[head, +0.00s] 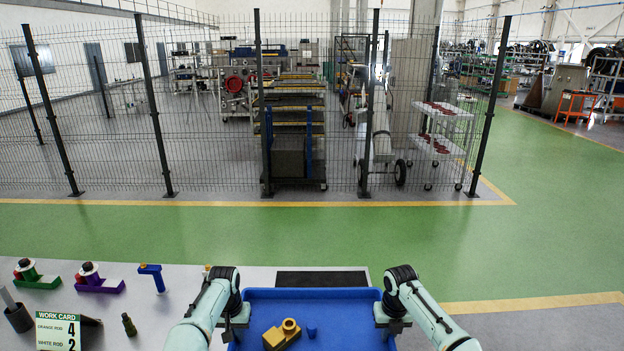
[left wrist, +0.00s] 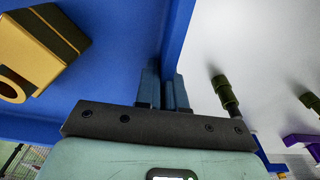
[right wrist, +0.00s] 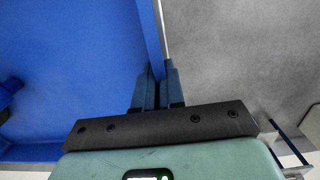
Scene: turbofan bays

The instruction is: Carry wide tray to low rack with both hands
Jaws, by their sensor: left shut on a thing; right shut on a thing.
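The wide blue tray (head: 340,320) lies at the bottom middle of the head view, between my two arms. It holds a yellow-brown part with a ring (head: 282,334) and a small blue piece (head: 311,331). My left gripper (head: 236,318) is shut on the tray's left wall; the left wrist view shows its fingers (left wrist: 164,90) on either side of the blue rim (left wrist: 180,35). My right gripper (head: 392,318) is shut on the right wall; the right wrist view shows its fingers (right wrist: 157,88) astride the rim (right wrist: 151,40). I cannot make out the low rack.
Beyond lie a dark mat (head: 322,279), open green floor (head: 300,229) and a mesh fence (head: 210,130).

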